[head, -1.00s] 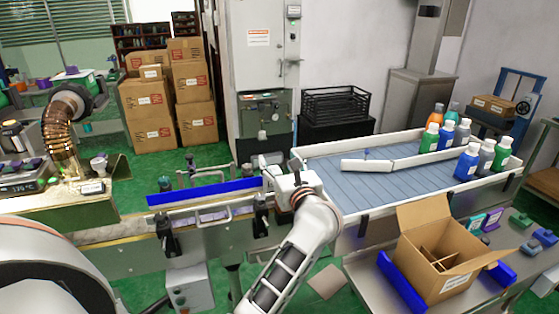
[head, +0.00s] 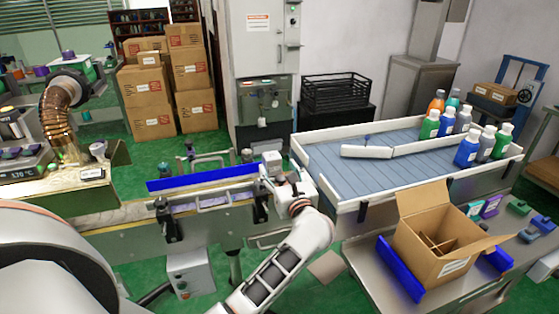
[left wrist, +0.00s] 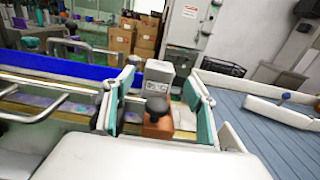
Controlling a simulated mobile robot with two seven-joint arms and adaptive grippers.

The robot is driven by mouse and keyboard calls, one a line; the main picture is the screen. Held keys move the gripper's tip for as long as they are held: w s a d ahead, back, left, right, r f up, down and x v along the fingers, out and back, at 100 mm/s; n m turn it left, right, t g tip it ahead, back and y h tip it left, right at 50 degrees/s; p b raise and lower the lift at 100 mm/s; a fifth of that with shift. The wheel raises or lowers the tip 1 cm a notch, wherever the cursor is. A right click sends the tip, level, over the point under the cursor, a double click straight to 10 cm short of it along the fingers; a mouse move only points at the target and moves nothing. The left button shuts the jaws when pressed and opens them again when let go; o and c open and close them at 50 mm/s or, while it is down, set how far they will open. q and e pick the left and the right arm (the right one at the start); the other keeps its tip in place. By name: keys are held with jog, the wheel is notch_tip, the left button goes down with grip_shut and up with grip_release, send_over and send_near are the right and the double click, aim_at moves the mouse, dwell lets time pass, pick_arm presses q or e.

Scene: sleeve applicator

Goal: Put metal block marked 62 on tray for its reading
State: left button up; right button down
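My left gripper (head: 274,174) is at the end of the blue bar, beside the white-railed conveyor. In the left wrist view, its teal-padded fingers (left wrist: 160,108) stand apart, open. A brown piece with a dark round knob (left wrist: 157,116) shows between them, with gaps on both sides. A pale grey block (left wrist: 159,74) stands just beyond; it also shows in the head view (head: 271,159). Its marking is too small to read, so I cannot tell whether it is block 62. A device with a lit display (head: 22,174) at the far left carries dark and purple pieces. My right gripper is not in view.
The blue bar (head: 202,178) runs left of the gripper. The white-railed conveyor (head: 350,170) with several bottles (head: 466,152) is on the right. An open carton (head: 425,262) is at front right, with small coloured blocks (head: 531,236) beside it.

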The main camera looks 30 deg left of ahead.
aim_at(274, 162)
pick_arm(q)
jog(key=x, duration=0.6)
jog(key=shift+w+a+r, duration=0.1)
jog(key=shift+w+a, duration=0.05)
jog(key=shift+a, duration=0.25)
jog(key=shift+c, duration=0.5)
jog(key=c, duration=1.5)
